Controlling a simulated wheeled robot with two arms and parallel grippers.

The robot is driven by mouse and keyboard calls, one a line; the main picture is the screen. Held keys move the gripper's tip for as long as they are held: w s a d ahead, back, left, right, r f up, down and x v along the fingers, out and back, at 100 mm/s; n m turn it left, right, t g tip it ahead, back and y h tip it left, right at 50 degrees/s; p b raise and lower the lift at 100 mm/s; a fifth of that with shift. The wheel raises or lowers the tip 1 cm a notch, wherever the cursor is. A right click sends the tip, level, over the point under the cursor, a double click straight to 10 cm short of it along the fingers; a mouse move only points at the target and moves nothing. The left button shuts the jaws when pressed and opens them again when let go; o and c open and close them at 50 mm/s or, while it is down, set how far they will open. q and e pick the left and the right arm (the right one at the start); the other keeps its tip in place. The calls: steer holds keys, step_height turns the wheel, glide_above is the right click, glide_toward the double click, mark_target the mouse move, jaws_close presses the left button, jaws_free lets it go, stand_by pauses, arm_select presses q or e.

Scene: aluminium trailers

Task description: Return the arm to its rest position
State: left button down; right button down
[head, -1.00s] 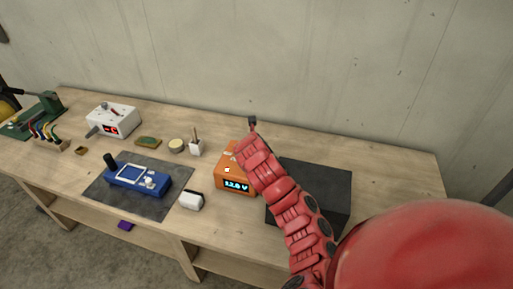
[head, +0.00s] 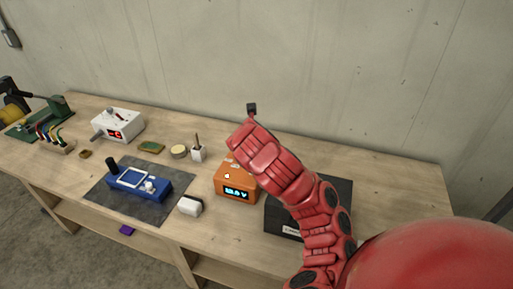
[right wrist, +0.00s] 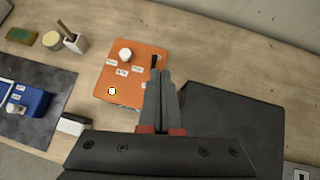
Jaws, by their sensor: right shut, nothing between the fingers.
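My right arm (head: 270,165) is red and segmented. It reaches from the lower right in the head view up over the bench, in front of the black box. In the right wrist view my right gripper (right wrist: 164,78) has its two grey fingers together with nothing between them. The fingers show over the right edge of the orange box, apparently above it. My left gripper is in neither view.
The orange box (head: 238,183) has a lit display. The black box (head: 338,190) stands right of it. Left are a white block (head: 190,206), a blue device (head: 135,182) on a dark mat (head: 105,200), and a white instrument (head: 118,124). The bench (head: 400,190) is clear at right.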

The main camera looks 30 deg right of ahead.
steer(key=shift+w+a, duration=0.15)
stand_by(0.3)
